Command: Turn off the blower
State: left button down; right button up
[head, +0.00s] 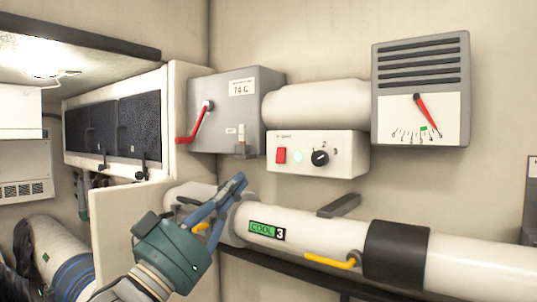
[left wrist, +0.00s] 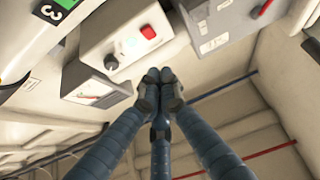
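A white control box (head: 345,150) is on the wall under a white cylinder (head: 316,103). My right gripper is not in view.
A grey box (head: 235,110) with a red lever (head: 197,125) is left of the control box. A louvred gauge unit (head: 421,90) is at right. A white pipe (head: 320,233) labelled COOL 3, with a yellow handle (head: 333,262), runs below.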

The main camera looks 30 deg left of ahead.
aim_at(279, 149)
pick_arm(q)
jog(key=p+x, duration=0.1)
jog(key=x, duration=0.2)
jog(key=w+f+p+x, duration=0.1)
jog(key=p+x, duration=0.1)
jog(key=x, duration=0.2)
jog(key=f+p+x, duration=0.1)
jog(key=p+x, duration=0.1)
jog(key=x, duration=0.1)
jog(key=shift+w+d, duration=0.1)
jog(key=shift+w, duration=0.35)
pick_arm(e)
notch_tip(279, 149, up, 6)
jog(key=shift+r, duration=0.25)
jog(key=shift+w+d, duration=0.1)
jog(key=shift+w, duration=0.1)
pick_arm(q)
jog(key=shift+f, duration=0.1)
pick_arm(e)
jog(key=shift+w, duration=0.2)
